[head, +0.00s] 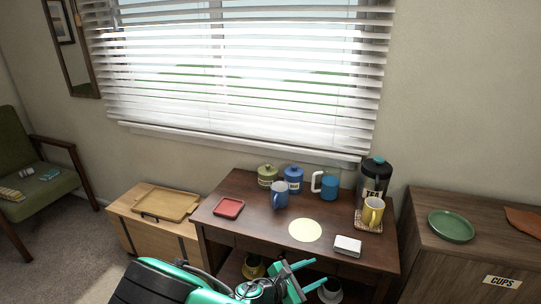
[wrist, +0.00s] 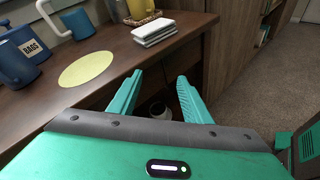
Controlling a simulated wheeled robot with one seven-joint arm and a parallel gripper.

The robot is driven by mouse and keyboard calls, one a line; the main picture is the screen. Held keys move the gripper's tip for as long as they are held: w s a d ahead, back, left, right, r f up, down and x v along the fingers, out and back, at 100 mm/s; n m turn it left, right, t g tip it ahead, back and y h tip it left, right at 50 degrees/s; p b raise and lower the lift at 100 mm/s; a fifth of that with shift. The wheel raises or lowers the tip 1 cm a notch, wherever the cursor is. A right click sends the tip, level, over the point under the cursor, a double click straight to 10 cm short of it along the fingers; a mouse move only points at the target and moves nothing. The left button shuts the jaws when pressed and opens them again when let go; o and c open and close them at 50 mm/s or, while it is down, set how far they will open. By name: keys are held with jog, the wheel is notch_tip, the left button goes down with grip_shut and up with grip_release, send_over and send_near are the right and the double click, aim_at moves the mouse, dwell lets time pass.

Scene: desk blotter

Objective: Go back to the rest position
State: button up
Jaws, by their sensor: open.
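My gripper (head: 318,272) is at the front edge of the dark wooden desk (head: 258,228), low in the head view. In the wrist view its two green fingers (wrist: 157,92) are spread apart with nothing between them. They point toward the desk's front side, and a pale round thing (wrist: 158,109) shows beyond and below them, apart from them. The fingers touch nothing that I can see.
The desk bears a pale yellow round mat (head: 305,230), a white stack (head: 347,246), a blue mug (head: 280,198), a red tray (head: 228,208), a yellow mug (head: 373,212) and canisters. Cabinets flank it; the right one (head: 485,258) holds a green plate (head: 451,226).

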jog(key=s+d+r+m+g+y, duration=0.3)
jog(key=s+d+r+m+g, duration=0.2)
jog(key=d+r+m, duration=0.4)
jog(key=s+d+r+m+g+y, duration=0.35)
jog(key=d+r+m+g, duration=0.35)
jog(key=d, duration=0.4)
jog(key=s+d+r+m+t+y, duration=0.2)
jog(key=s+r+m, duration=0.3)
jog(key=s, duration=0.5)
jog(key=s+d+r+m+t+y, duration=0.1)
jog(key=s+d+r+m+y, duration=0.2)
jog(key=s+r, duration=0.6)
jog(key=s+d+m, duration=0.1)
jog(key=d+m, duration=0.1)
jog(key=m, duration=0.1)
jog(key=shift+t, duration=0.4)
jog(key=shift+w, duration=0.1)
jog(key=shift+w+f, duration=0.3)
jog(key=shift+w, duration=0.3)
